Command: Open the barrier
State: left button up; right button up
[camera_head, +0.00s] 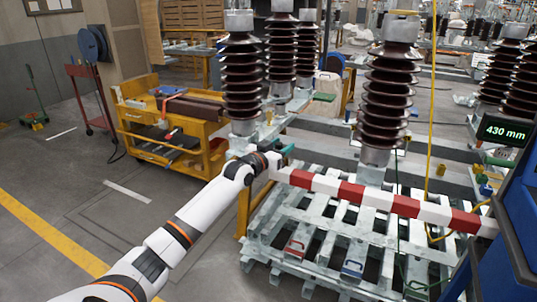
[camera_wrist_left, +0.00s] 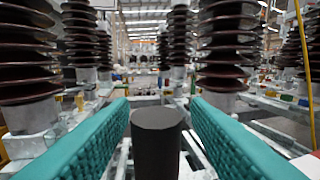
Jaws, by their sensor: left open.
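The barrier (camera_head: 350,191) is a red and white striped bar. It runs across the front of the metal frames, from my left gripper at its left end to the blue cabinet side at the right. My left gripper (camera_head: 281,153) is at the bar's left end. In the left wrist view its two teal fingers (camera_wrist_left: 161,108) are apart. A dark upright cylinder (camera_wrist_left: 157,143) shows between them, with gaps on both sides; I cannot tell its exact depth. The wrist hides part of the bar's left end. My right gripper is not in view.
Tall brown ribbed insulators (camera_head: 388,95) stand behind the bar. Slatted grey metal frames (camera_head: 330,222) lie below it. An orange tool cart (camera_head: 205,150) stands left of them. A blue cabinet (camera_head: 515,215) with a 430 mm display (camera_head: 503,131) is at right. The floor at left is mostly clear.

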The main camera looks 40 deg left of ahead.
pick_arm(q)
jog(key=s, duration=1.1)
jog(key=shift+d, duration=0.15)
jog(key=s+a+f+n+g+y+p, duration=0.1)
jog(key=s+f+g, duration=0.1)
jog(key=f, duration=0.9)
jog(key=s+a+f+g+y+p, duration=0.1)
jog(key=f+g, duration=0.1)
jog(key=f, duration=0.9)
jog(key=s+d+f+g+p, duration=0.1)
jog(key=s+d+f+g, duration=0.2)
jog(key=s+f, duration=0.5)
jog(key=s+d+f+g, duration=0.2)
jog(key=s+d+f, duration=0.15)
jog(key=f, duration=0.95)
jog(key=s+d+f+m+g+h, duration=0.1)
jog(key=s+d+f+g, duration=0.1)
jog(key=s+d+f, duration=0.4)
jog(key=s+d+f+m+g+p, duration=0.1)
jog(key=s+d+f+g, duration=0.2)
jog(key=s, duration=1.4)
jog(key=s+d+f+m+g+h+p, duration=0.1)
jog(key=s+d+f+m+g, duration=0.1)
jog(key=s+d+f, duration=0.7)
jog(key=s+d+g, duration=0.1)
jog(key=s, duration=0.2)
jog(key=shift+d+h, duration=0.3)
